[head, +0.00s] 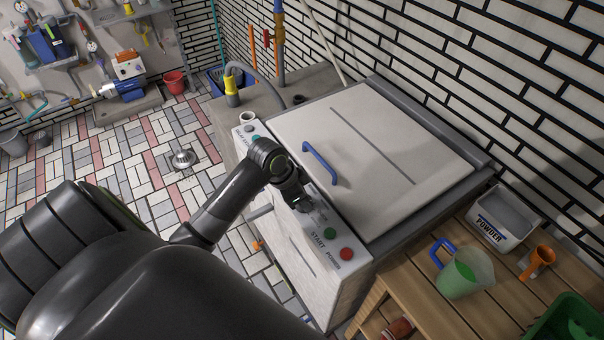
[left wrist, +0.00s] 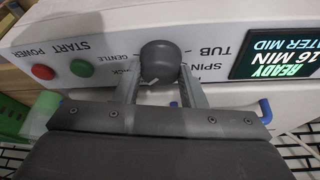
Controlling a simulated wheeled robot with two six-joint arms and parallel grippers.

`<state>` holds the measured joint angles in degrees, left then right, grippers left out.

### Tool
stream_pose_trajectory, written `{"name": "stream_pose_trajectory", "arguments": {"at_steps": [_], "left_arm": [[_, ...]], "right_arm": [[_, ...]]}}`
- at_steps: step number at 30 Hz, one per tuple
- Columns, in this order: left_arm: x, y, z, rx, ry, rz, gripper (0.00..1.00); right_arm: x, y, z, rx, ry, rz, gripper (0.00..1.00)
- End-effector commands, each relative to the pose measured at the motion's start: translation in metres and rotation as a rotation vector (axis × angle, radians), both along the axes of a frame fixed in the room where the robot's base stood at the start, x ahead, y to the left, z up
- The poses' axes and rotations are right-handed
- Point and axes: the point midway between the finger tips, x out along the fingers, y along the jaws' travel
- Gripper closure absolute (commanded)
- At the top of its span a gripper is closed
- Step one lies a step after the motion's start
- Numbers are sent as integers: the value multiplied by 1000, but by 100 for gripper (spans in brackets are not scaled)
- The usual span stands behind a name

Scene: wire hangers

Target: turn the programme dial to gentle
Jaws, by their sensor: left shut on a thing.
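The programme dial (left wrist: 160,60) is a dark grey knob on the washer's white control panel (left wrist: 105,48). My left gripper (left wrist: 159,78) is shut on it, one finger on each side. The panel appears upside down in the left wrist view, with GENTLE, TUB and SPIN printed around the dial. Another label is partly covered by a finger. I cannot make out a pointer on the dial. In the head view my left gripper (head: 301,201) reaches down to the panel and mostly hides the dial. My right gripper is not in view.
A green START button (head: 330,233) and a red POWER button (head: 346,254) sit beside the dial. A lit display (left wrist: 275,55) reads READY. The lid (head: 370,140) has a blue handle (head: 320,162). A powder box (head: 502,217) and jug (head: 465,273) stand on a wooden table.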

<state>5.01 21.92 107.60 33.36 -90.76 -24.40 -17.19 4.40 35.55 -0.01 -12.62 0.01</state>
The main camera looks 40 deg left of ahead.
Motion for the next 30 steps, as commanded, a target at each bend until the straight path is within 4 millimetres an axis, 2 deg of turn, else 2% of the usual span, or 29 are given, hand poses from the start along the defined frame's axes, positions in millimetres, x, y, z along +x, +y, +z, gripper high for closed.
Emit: {"name": "stream_pose_trajectory", "arguments": {"at_steps": [3,11,21,30], "left_arm": [[1,1,3,0,0,-110,86],[3,2,2,1,-2,-358,86],[5,3,0,0,-3,-664,86],[6,3,0,1,-4,-850,86]], "right_arm": [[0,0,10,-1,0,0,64],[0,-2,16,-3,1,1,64],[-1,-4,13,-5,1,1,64],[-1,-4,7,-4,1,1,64]]}}
